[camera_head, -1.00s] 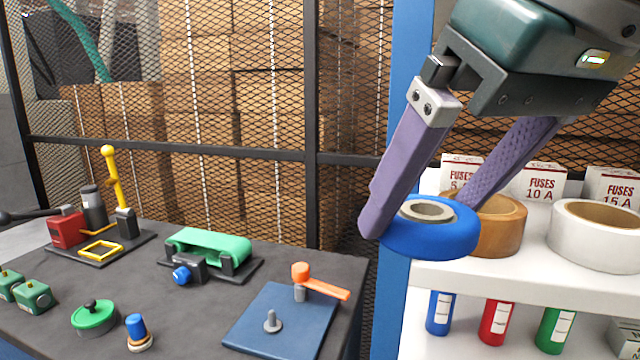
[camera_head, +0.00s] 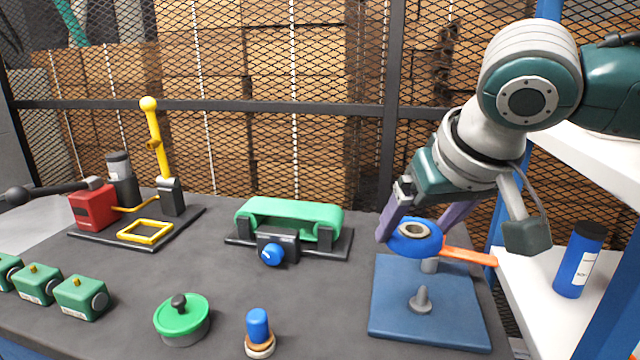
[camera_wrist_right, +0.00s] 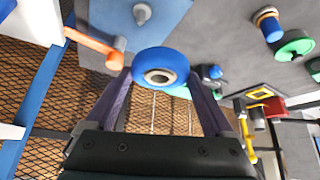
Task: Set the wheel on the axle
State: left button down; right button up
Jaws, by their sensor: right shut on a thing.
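The blue wheel (camera_head: 407,243) with a grey hub is held level between the purple fingers of my right gripper (camera_head: 418,222). It also shows between the fingertips in the right wrist view (camera_wrist_right: 161,57). The grey axle (camera_head: 421,299) stands upright on the blue base plate (camera_head: 388,318). The wheel is above the plate's back part, above and behind the axle in the head view, and apart from it. An orange lever (camera_head: 472,257) on a grey post stands at the plate's back, partly hidden by the wheel. My left gripper is not in view.
A green-belted conveyor (camera_head: 290,212) stands left of the plate. A blue peg (camera_head: 258,325) and green-lidded pot (camera_head: 182,316) are in front. A yellow lever fixture (camera_head: 165,178) stands far left. White shelves with a blue bottle (camera_head: 580,262) are at the right.

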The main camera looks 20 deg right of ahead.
jog(key=b, duration=0.1)
send_over(423, 287)
notch_tip(423, 287, down, 6)
jog(key=f+b, duration=0.1)
jog(key=b, duration=0.1)
jog(key=f+b, duration=0.4)
jog(key=shift+s+f+b, duration=0.15)
jog(key=shift+s+b, duration=0.25)
jog(key=shift+p, duration=0.35)
dwell(0.7)
jog(key=shift+p, duration=0.4)
